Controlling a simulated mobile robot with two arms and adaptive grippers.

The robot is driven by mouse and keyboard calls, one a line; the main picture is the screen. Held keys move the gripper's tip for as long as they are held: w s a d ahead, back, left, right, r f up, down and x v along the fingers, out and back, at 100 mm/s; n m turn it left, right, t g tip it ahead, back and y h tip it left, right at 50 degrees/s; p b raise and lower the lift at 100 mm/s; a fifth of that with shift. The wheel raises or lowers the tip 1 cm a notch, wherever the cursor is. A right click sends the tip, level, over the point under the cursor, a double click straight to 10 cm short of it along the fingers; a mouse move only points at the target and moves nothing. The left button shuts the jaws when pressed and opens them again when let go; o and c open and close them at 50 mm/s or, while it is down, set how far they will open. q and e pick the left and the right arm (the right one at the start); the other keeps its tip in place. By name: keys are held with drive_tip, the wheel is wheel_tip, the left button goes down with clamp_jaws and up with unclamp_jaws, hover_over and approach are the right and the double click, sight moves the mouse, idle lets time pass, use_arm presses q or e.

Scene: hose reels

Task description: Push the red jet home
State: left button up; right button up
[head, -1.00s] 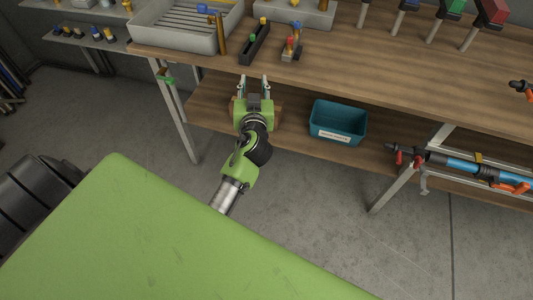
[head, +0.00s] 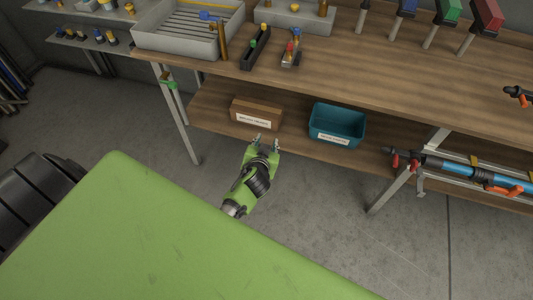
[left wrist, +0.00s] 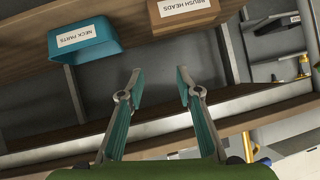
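A small red-topped piece (head: 290,46), which looks like the red jet, stands in a small grey holder (head: 287,62) near the front edge of the workbench. It is too small to tell how deep it sits. My left gripper (head: 267,141) is open and empty, low in front of the bench's lower shelf, well apart from the red piece. In the left wrist view its two fingers (left wrist: 160,86) are spread with nothing between them. The red piece does not show in the left wrist view. My right gripper is not in view.
A wooden box (head: 257,113) labelled brush heads and a teal bin (head: 337,123) labelled neck parts sit on the lower shelf. A black tray (head: 255,48) with a green-topped piece and a grey tray (head: 185,40) stand left of the holder. The benchtop's front right is mostly clear.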

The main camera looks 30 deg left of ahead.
use_arm(q)
drive_tip(key=shift+m+g+h, duration=0.3)
drive_tip(key=shift+g+h, duration=0.1)
drive_tip(key=shift+s+d+f, duration=0.2)
drive_tip(key=shift+s+f, duration=0.2)
drive_tip(key=shift+f, duration=0.3)
drive_tip(key=shift+s+d+f, duration=0.25)
drive_tip(key=shift+s+f, duration=0.1)
drive_tip(key=shift+f, duration=0.3)
drive_tip(key=shift+s+d+f, duration=0.2)
drive_tip(key=shift+s+f, duration=0.2)
drive_tip(key=shift+f, duration=0.3)
drive_tip(key=s+d+f+m+g+h, duration=0.2)
drive_tip(key=s+f+g, duration=0.1)
drive_tip(key=s+f, duration=1.1)
drive_tip(key=s+d+f+m+g+h, duration=0.1)
drive_tip(key=s+d+f+g, duration=0.25)
drive_tip(key=s+f, duration=1.05)
drive_tip(key=s+a+f+g, duration=0.1)
drive_tip(key=s+f+g, duration=0.1)
drive_tip(key=s, duration=1.5)
drive_tip(key=shift+a+g+h, duration=0.3)
drive_tip(key=shift+a+g, duration=0.05)
drive_tip(key=shift+g, duration=0.1)
